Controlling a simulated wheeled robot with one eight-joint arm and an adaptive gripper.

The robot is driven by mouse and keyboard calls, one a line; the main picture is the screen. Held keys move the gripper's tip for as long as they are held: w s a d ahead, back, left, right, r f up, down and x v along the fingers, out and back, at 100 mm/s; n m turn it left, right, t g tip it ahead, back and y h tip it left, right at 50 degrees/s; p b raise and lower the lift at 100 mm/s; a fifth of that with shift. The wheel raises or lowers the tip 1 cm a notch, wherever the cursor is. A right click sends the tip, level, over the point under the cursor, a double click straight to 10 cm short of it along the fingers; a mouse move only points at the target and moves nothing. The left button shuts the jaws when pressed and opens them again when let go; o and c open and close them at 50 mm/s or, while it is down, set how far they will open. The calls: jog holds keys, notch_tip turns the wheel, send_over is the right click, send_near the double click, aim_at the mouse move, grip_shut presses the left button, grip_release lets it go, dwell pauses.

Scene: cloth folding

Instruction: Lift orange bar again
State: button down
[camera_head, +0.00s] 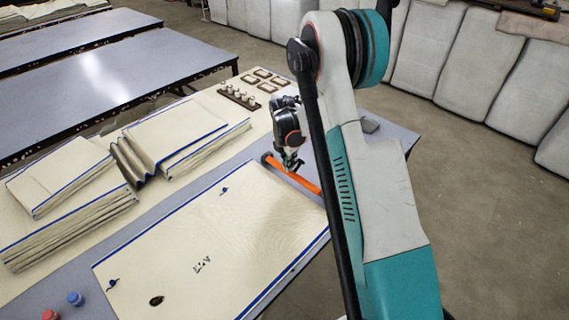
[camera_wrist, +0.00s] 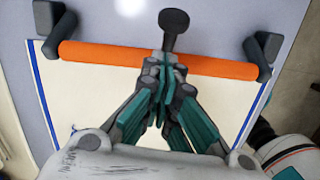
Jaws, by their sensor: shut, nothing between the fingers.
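The orange bar (camera_head: 291,175) lies along the far edge of a cream cloth (camera_head: 230,240) with blue edging; my arm hides its right part in the head view. In the wrist view the orange bar (camera_wrist: 210,66) runs across the picture between two dark end brackets (camera_wrist: 55,22) and (camera_wrist: 263,48). A dark round-headed knob (camera_wrist: 173,20) stands at its middle. My gripper (camera_head: 291,165) is at the middle of the bar, pointing down. Its fingertips (camera_wrist: 162,62) are together, overlapping the bar in the wrist view, with nothing held. Whether they touch the bar I cannot tell.
Folded cloth stacks (camera_head: 70,185) and (camera_head: 190,135) lie on the left of the table. Small framed pieces (camera_head: 267,80) and a row of pegs (camera_head: 240,97) are at the back. Red (camera_head: 50,315) and blue (camera_head: 75,299) caps stand front left.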

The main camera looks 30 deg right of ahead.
jog(key=shift+w+d, duration=0.2)
jog(key=shift+d, duration=0.6)
jog(key=shift+w+d+y+b, duration=0.3)
jog(key=shift+d+y, duration=0.3)
jog(key=shift+d, duration=0.3)
jog(key=shift+w+d, duration=0.15)
jog(key=shift+d, duration=0.15)
jog(key=shift+r, duration=0.1)
